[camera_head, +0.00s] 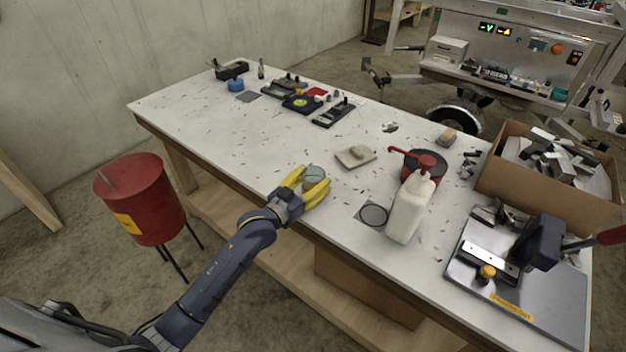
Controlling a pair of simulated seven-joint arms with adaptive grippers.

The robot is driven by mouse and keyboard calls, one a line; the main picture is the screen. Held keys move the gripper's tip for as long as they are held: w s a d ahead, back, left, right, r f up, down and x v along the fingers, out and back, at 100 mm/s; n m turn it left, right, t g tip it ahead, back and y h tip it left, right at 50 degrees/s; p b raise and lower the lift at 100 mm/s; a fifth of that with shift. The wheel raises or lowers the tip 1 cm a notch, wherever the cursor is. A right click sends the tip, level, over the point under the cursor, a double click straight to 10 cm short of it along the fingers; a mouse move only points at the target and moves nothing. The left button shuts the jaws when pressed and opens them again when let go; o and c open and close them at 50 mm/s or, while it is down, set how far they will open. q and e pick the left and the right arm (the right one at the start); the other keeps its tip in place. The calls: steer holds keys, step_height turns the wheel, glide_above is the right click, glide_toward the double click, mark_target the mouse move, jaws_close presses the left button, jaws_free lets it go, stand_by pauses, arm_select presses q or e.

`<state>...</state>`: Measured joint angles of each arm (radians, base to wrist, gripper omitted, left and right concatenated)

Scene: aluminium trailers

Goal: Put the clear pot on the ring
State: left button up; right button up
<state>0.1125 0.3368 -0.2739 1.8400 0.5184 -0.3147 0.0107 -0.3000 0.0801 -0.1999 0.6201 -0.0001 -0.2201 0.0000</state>
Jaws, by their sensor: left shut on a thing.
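The clear pot (315,173) is a small see-through greenish round pot near the front edge of the white table. My left gripper (313,187), with yellow fingers, is shut around it, and the fingers hide part of its sides. I cannot tell whether the pot touches the table. The ring (374,215) is a dark circle on a grey square, lying flat to the right of the gripper, just left of a white bottle. Nothing is on it. My right gripper is not in view.
A small tray (355,157) lies behind the gripper. A cardboard box (548,195) and a metal plate (545,309) fill the right end. The table between pot and ring is clear.

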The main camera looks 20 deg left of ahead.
arm_select(q)
steer(key=shift+f, duration=0.15)
steer(key=o, duration=1.4)
